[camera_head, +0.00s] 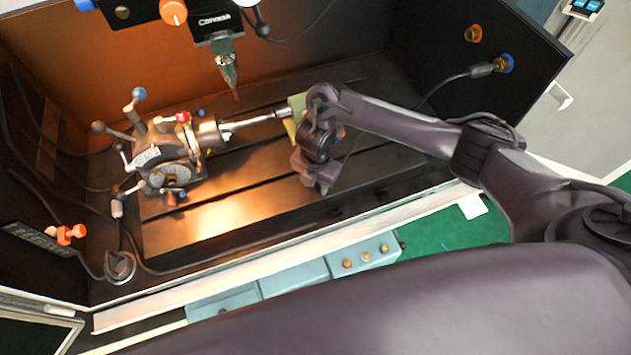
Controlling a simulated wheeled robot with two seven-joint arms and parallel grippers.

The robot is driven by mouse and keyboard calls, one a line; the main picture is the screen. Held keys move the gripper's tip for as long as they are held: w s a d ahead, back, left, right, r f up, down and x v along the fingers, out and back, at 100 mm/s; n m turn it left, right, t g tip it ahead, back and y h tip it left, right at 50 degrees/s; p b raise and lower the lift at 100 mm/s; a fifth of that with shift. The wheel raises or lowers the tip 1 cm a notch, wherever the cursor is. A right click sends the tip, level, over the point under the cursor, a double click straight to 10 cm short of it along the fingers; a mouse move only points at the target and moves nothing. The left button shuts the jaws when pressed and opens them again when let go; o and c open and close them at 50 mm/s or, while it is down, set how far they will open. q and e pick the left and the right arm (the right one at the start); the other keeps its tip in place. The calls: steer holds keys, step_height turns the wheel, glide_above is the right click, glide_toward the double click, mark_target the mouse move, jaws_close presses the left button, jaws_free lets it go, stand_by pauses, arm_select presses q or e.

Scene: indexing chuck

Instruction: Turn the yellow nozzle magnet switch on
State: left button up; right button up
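My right arm comes in from the right and bends down over the dark slotted bed. My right gripper (317,182) is at its lower end, above the bed. The fingers are small and dark, and I cannot tell whether they are open or shut. A pale yellow-green piece (297,106) shows just left of the wrist, partly hidden by it; I cannot tell whether it belongs to the nozzle magnet. I cannot make out a yellow switch. The indexing chuck (165,160) stands at the left of the bed with a metal rod (255,121) reaching right. My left gripper is not in view.
A pointed tool head (228,67) hangs above the bed. Dark walls enclose the back and sides, with a cable and blue-ended fitting (504,64) at right. Orange knobs (65,235) sit at lower left. The front of the bed (225,210) is clear.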

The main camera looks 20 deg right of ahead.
steer(key=shift+s+r, duration=0.1)
steer(key=shift+c, duration=0.2)
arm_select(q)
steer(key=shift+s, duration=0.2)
arm_select(e)
jaws_close()
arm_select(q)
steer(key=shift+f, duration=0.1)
arm_select(e)
steer(key=shift+s+d+f+t+y+b, duration=0.15)
steer(key=shift+f+t+y+b, duration=0.15)
steer(key=shift+t+b, duration=0.15)
steer(key=shift+s+f+t+y+b, duration=0.1)
steer(key=shift+t+y+b, duration=0.4)
steer(key=shift+b, duration=0.35)
steer(key=shift+d+b, duration=0.1)
steer(key=shift+b, duration=0.3)
steer(key=shift+t+y+b, duration=0.35)
steer(key=shift+t+y, duration=0.05)
steer(key=shift+t, duration=0.05)
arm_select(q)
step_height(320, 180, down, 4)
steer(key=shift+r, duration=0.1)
arm_select(e)
steer(key=shift+r, duration=0.3)
